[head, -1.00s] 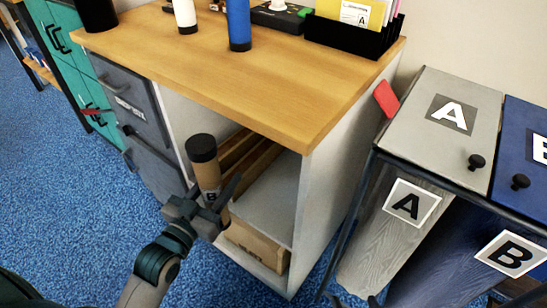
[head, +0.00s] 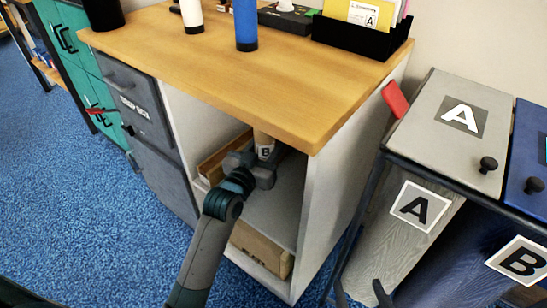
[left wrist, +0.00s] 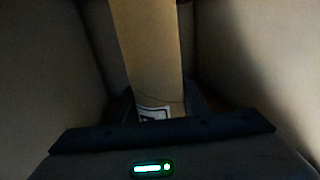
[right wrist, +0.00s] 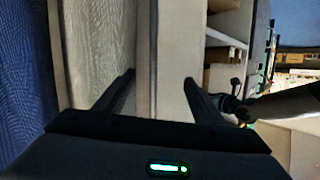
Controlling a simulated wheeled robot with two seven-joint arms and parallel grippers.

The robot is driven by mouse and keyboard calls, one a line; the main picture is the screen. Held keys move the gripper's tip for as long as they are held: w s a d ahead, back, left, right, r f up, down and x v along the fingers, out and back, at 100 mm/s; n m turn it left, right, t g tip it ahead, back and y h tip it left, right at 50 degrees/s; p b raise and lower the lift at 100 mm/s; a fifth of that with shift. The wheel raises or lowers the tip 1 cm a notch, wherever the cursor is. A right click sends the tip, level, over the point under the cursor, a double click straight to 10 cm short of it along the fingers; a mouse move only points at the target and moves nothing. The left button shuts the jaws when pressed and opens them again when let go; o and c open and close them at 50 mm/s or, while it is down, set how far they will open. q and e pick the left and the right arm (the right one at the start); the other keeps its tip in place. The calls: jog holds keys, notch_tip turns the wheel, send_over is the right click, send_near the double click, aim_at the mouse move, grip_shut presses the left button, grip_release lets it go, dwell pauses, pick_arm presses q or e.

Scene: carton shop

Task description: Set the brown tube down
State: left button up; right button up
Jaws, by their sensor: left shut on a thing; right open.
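The brown tube (head: 263,138) is upright inside the open bay of the wooden-topped counter, with its "B" label facing out. The counter top hides its upper end. My left gripper (head: 258,166) is shut on the brown tube at about the label, inside the bay above the shelf (head: 285,205). The tube also fills the middle of the left wrist view (left wrist: 148,55). The gripper hides the tube's foot, so I cannot tell whether it touches the shelf. My right gripper (head: 361,295) is open and empty, low in front of the counter's right side; its fingers show apart in the right wrist view (right wrist: 160,88).
A cardboard box (head: 262,248) lies under the shelf. The counter's edge (head: 315,140) overhangs the bay, and its white side panel (head: 325,205) bounds it on the right. Grey bin A (head: 410,235) and blue bin B (head: 460,255) stand to the right.

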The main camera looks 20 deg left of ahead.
aim_at(273, 148)
pick_arm(q)
jog(key=shift+w+d+f+b, duration=0.15)
jog(key=shift+f+b, duration=0.15)
jog(key=shift+f, duration=0.55)
jog(key=shift+w+a+f+b, duration=0.15)
jog(key=shift+f+b, duration=0.1)
jog(key=shift+f, duration=0.6)
pick_arm(e)
jog(key=shift+w+a+r+t+y, duration=0.1)
jog(key=shift+a+r+t+y, duration=0.15)
jog(key=shift+r+t, duration=0.6)
jog(key=shift+w+a+r+t+y, duration=0.15)
jog(key=shift+a+r+t, duration=0.15)
jog(key=shift+r, duration=0.9)
pick_arm(q)
jog(key=shift+d, duration=0.1)
jog(key=shift+w+f+b, duration=0.15)
jog(key=shift+f+b, duration=0.55)
jog(key=shift+f, duration=1.1)
pick_arm(e)
jog(key=shift+s+a+r+t+y, duration=0.1)
jog(key=shift+s+r+t+y, duration=0.1)
jog(key=shift+r+t, duration=0.45)
jog(key=shift+s+a+r+t+y, duration=0.15)
jog(key=shift+r+t, duration=0.25)
jog(key=shift+r, duration=0.6)
jog(key=shift+s+r+t+y, duration=0.15)
jog(key=shift+s+r+t, duration=0.1)
jog(key=shift+r+t, duration=0.4)
